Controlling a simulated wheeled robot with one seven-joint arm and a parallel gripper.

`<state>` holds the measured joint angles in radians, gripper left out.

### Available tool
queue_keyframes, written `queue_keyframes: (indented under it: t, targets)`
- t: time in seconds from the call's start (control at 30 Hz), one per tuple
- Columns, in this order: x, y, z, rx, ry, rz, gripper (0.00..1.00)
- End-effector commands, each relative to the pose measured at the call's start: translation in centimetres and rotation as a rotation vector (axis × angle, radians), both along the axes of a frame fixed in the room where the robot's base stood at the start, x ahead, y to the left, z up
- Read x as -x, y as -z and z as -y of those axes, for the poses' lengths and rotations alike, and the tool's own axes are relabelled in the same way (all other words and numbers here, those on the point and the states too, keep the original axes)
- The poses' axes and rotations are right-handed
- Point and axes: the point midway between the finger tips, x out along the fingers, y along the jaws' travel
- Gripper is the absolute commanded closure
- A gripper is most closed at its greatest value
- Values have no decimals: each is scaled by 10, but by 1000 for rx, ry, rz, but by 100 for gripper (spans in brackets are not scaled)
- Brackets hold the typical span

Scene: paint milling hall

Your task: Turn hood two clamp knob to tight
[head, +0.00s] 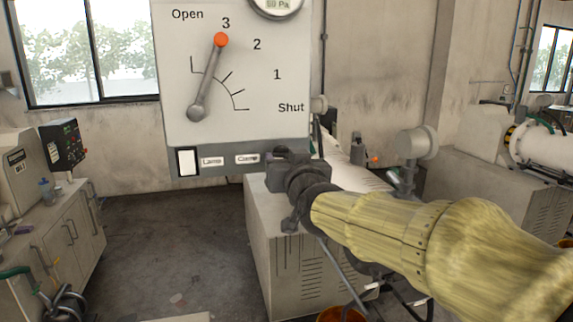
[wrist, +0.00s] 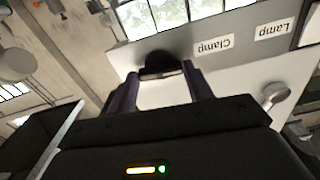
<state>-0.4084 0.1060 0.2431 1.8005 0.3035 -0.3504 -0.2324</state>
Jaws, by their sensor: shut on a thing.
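The hood panel (head: 235,115) hangs in the upper middle of the head view. A small Clamp label (head: 247,159) is on its lower strip and shows upside down in the wrist view (wrist: 213,45). The dark clamp knob (wrist: 160,62) sits beside that label in the wrist view. My gripper (head: 283,160) is at the lower right corner of the panel. Its two fingers (wrist: 160,78) are shut on the knob, one on each side. The gripper mostly hides the knob in the head view. I cannot read the knob's setting.
A lever with an orange ball (head: 221,40) stands near 3 on the panel's dial. A Lamp label (head: 211,161) and white switch (head: 187,162) are left of Clamp. A grey cabinet (head: 280,255) stands below my arm. Open floor (head: 165,235) lies left of it.

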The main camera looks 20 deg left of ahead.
Motion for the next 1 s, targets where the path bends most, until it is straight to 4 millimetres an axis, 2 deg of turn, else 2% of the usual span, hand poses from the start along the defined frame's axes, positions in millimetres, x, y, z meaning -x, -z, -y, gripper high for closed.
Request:
queue_keyframes:
  t: [0.37,1.0]
  targets:
    - [0,5,-1,-229,-2,-141,72]
    - [1,3,-3,-747,-5,-459,72]
